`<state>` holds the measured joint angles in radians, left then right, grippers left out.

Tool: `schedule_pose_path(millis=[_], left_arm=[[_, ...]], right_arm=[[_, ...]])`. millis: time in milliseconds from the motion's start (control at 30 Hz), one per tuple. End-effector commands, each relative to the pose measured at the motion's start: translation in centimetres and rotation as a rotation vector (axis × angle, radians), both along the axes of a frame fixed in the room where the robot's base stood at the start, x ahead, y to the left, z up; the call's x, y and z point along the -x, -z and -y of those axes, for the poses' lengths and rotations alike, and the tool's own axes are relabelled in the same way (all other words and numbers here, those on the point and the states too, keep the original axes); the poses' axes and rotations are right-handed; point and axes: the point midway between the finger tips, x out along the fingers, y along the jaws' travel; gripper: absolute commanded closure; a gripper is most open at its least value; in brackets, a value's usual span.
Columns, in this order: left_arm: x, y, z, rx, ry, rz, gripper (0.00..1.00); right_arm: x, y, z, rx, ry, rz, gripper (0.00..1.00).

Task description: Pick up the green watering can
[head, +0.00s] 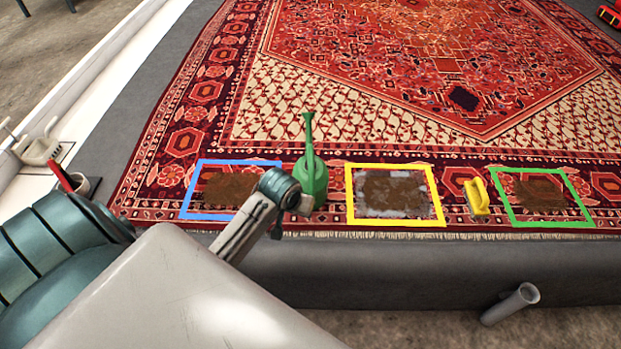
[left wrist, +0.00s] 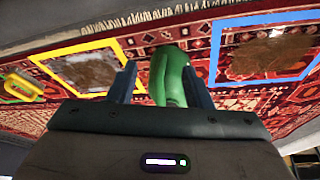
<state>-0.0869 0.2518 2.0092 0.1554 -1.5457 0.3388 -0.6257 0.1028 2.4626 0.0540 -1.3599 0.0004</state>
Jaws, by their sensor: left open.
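The green watering can (head: 313,180) stands on the red patterned rug between the blue and yellow frames, its long spout pointing away from me. My left gripper (head: 300,206) is at the can's near side, and my wrist hides part of the can's base. In the left wrist view the can (left wrist: 171,75) shows between the two spread fingers of the open gripper (left wrist: 160,82). I cannot tell whether the fingers touch it. My right gripper is not in view.
The rug (head: 330,110) carries a blue frame (head: 187,190), a yellow frame (head: 348,195) and a green frame (head: 506,200), each around a brown stain. A yellow brush (head: 477,197) lies between yellow and green. A grey pipe (head: 512,303) projects below the rug's front edge.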

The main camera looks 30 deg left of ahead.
Motion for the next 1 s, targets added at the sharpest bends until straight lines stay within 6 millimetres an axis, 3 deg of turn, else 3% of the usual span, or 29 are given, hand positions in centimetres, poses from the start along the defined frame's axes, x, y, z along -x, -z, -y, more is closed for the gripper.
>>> schedule_pose_path(millis=[33,100,200,333,533,800,1000], left_arm=[[-3.1,-0.7,-1.3,0.011,-0.045,0.017,0.55],[-6.8,-1.5,-2.9,0.036,-0.117,0.032,0.55],[-11.3,-3.0,-5.1,0.076,-0.214,0.054,0.55],[-15.2,-4.9,-7.3,0.121,-0.310,0.074,0.55],[-17.9,-6.0,-8.9,0.155,-0.379,0.086,0.55],[-19.7,-2.3,-9.3,0.158,-0.383,0.087,0.55],[-20.2,-1.0,-9.4,0.157,-0.382,0.087,0.55]], right_arm=[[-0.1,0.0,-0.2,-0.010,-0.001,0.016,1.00],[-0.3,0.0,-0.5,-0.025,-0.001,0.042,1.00],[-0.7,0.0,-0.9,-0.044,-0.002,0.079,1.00],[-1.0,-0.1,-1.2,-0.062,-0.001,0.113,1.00],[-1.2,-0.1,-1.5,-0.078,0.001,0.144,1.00],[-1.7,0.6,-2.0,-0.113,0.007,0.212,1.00],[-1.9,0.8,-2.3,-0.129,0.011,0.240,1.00]])
